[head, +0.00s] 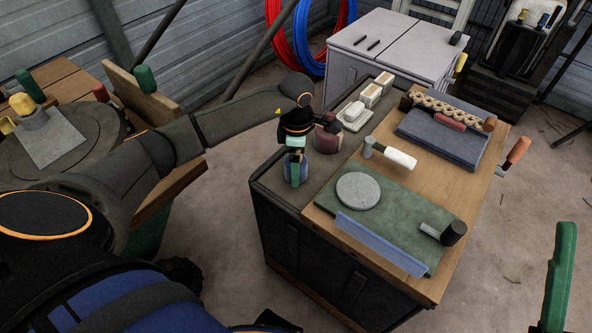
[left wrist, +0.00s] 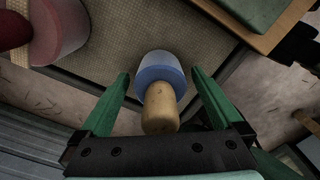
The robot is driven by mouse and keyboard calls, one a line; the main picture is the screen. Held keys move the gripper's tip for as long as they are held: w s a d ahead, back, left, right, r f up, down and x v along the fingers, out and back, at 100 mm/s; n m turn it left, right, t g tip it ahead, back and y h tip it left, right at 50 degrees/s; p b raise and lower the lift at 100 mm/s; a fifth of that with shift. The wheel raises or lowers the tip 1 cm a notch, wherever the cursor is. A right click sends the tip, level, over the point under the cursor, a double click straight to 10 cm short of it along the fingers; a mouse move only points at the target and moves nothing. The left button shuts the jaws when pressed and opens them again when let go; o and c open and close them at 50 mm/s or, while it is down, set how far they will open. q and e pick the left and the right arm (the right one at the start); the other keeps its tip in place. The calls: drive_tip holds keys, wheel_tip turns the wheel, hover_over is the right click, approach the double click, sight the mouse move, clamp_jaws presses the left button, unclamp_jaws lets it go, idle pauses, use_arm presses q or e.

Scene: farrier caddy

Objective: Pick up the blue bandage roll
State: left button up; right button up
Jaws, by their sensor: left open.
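The blue bandage roll (head: 303,168) stands upright on the left strip of the caddy top, partly hidden by my left gripper in the head view. In the left wrist view the pale blue roll (left wrist: 160,68) lies beyond a tan rounded cylinder (left wrist: 160,107), which overlaps its near side. My left gripper (head: 295,168) is open. Its green fingers (left wrist: 160,85) lie on either side of the roll, with visible gaps. A green piece (head: 560,275) at the right edge of the head view looks like a finger of my right gripper; the rest is out of frame.
A reddish roll (head: 328,134) stands just behind the blue one. A wooden board (head: 430,280) to the right bears a green mat (head: 395,215), a grey disc (head: 358,190) and hammers. A round stand (head: 90,150) is at left. Bare floor lies right of the caddy.

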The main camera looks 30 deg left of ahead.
use_arm(q)
drive_tip(key=shift+f, duration=0.75)
drive_tip(key=shift+r, duration=0.1)
drive_tip(key=c, duration=1.5)
